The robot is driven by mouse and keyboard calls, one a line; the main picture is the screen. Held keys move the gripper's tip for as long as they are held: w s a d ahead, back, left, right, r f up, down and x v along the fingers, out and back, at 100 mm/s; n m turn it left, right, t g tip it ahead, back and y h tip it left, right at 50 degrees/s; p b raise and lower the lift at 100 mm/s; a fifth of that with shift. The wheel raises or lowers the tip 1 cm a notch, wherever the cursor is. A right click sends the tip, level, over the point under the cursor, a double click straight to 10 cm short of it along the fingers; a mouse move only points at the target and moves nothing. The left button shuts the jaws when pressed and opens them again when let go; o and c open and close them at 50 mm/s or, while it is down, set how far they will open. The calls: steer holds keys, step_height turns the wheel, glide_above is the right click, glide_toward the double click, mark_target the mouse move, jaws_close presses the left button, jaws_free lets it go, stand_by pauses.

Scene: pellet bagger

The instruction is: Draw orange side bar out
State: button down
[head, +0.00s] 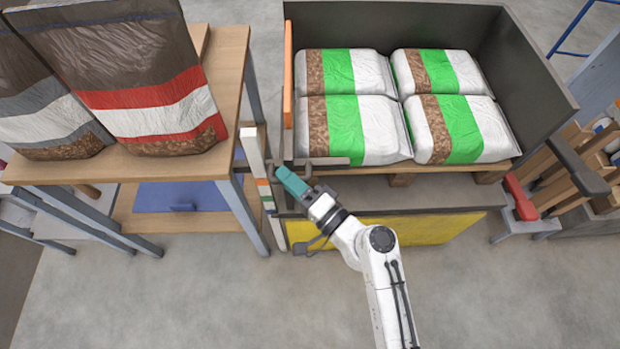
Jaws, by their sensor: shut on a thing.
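The orange side bar (288,75) runs along the left side of the dark grey bin (430,25) in the head view. A dark grey crossbar (330,161) lies at the bar's near end, in front of the bags. My gripper (276,170), with teal fingers, is at the left end of this crossbar, just below the near end of the orange bar. It is shut on what looks like the grey handle there. The fingers hide most of the gripped part, and I cannot tell how it joins the orange bar.
Several green-and-white pellet bags (345,75) lie on a pallet (400,178) in the bin. A banded white post (251,150) stands close left of my gripper. A wooden table (228,75) with large bags (150,85) is further left. The floor (190,295) in front is clear.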

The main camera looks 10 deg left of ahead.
steer(key=shift+a, duration=0.1)
steer(key=c, duration=1.1)
jaws_free()
steer(key=v, duration=1.1)
steer(key=shift+c, duration=0.3)
